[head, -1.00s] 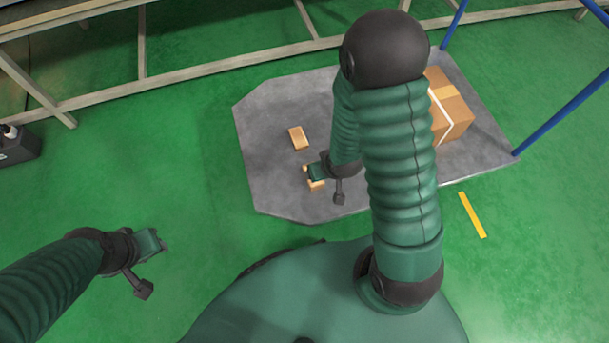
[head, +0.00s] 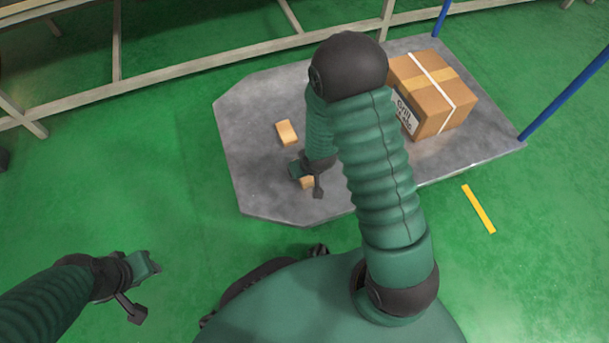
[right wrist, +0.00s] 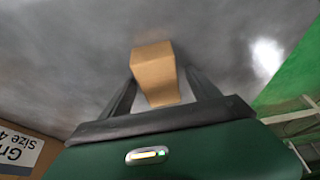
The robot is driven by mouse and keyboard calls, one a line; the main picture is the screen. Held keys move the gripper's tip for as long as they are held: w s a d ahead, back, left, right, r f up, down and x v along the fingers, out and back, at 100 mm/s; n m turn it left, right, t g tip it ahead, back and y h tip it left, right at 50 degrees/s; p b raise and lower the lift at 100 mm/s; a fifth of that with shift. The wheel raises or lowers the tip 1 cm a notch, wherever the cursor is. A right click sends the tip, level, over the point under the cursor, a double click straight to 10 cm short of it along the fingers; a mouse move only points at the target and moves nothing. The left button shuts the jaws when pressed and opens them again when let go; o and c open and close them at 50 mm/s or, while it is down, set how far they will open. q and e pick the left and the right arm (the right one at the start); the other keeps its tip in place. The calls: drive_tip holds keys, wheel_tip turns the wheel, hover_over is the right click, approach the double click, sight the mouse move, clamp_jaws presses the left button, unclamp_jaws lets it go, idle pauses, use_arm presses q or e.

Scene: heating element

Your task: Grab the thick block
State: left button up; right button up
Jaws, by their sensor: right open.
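Two small tan blocks lie on the grey platform (head: 250,165). One block (head: 287,132) lies clear in the head view, farther back. The other block (head: 307,182) is partly hidden by my right gripper (head: 296,172). I cannot tell from the head view which is thicker. In the right wrist view, a chunky tan block (right wrist: 154,72) stands between the two dark fingers of my right gripper (right wrist: 160,82). These fingers are open, one on each side, and no firm contact shows. My left gripper (head: 150,264) is away over the green floor; its jaw opening is too small to make out.
A taped cardboard box (head: 432,92) sits at the platform's right; its label edge (right wrist: 18,150) shows in the right wrist view. Blue posts (head: 565,102) rise at the platform's right side. A metal frame (head: 170,78) runs along the back. A yellow strip (head: 478,208) marks the floor.

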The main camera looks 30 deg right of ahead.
idle(0.3)
drive_tip(key=c, duration=1.5)
